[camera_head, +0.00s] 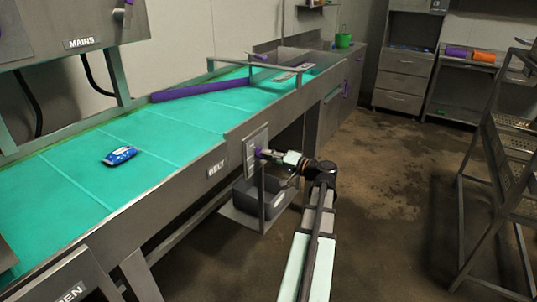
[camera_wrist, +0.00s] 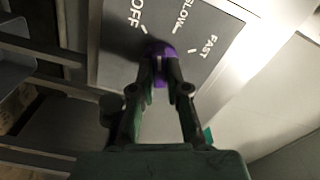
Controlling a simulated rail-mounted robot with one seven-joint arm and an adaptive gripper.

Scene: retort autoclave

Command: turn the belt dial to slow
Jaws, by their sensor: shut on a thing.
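The belt dial is a small purple knob (camera_wrist: 160,47) on a grey panel (camera_wrist: 113,62) printed OFF, SLOW and FAST. In the head view the dial (camera_head: 258,152) sits on a plate on the conveyor's side, right of the BELT label (camera_head: 217,169). My gripper (camera_wrist: 160,72) is shut on the dial, with a finger on each side of it. In the head view my gripper (camera_head: 266,154) reaches the panel from the right. The fingers cover part of the knob, so I cannot tell which mark it points to.
A grey bin (camera_head: 250,197) stands in a frame below the dial. A metal rack (camera_head: 500,150) stands at the right. The floor between is clear.

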